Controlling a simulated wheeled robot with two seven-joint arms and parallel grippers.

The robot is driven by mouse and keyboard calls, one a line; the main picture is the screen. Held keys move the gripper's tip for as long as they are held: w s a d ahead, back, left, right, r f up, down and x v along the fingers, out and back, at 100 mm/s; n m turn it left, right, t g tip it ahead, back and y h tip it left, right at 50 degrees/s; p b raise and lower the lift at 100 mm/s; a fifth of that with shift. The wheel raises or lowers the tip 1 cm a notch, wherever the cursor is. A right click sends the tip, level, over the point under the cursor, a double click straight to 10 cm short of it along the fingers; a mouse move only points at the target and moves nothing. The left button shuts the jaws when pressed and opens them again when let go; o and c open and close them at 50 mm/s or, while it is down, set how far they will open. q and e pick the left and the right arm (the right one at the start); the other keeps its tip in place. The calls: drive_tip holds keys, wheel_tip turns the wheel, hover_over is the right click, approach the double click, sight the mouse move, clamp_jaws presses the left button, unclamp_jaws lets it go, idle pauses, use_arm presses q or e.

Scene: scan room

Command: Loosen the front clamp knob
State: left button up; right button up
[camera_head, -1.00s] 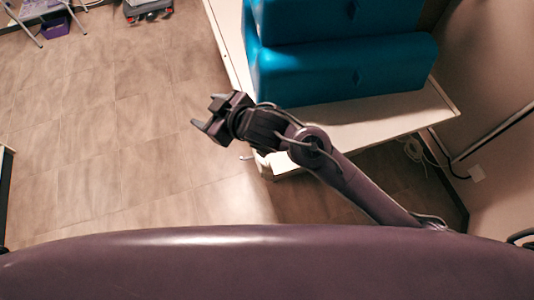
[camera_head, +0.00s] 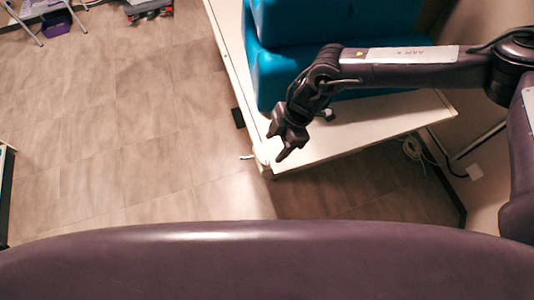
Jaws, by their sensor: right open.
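My right gripper (camera_head: 277,144) is open and empty. It hangs over the near left corner of the white table (camera_head: 375,122), with its fingers pointing down and toward that corner. A small pale lever-like piece (camera_head: 247,157) sticks out to the left of this corner. A dark block (camera_head: 238,117) sits on the table's left edge, apart from the gripper. I cannot tell which of these, if either, is the front clamp knob. A small grey piece (camera_head: 326,114) shows just right of my gripper. My left gripper is not in view.
Large blue blocks (camera_head: 262,72) stand on the table behind my right arm. A cable (camera_head: 412,150) hangs by the wall at right. A stool with a purple box (camera_head: 55,25) stands far left.

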sight(265, 159)
drive_tip(key=p+x, duration=0.1)
drive_tip(key=x, duration=0.4)
drive_tip(key=shift+a+f+p, duration=0.1)
drive_tip(key=shift+a+p, duration=0.1)
drive_tip(key=shift+p, duration=0.15)
drive_tip(key=shift+s+a+f, duration=0.1)
drive_tip(key=shift+a+f, duration=0.1)
drive_tip(key=shift+f, duration=0.45)
drive_tip(key=c, duration=1)
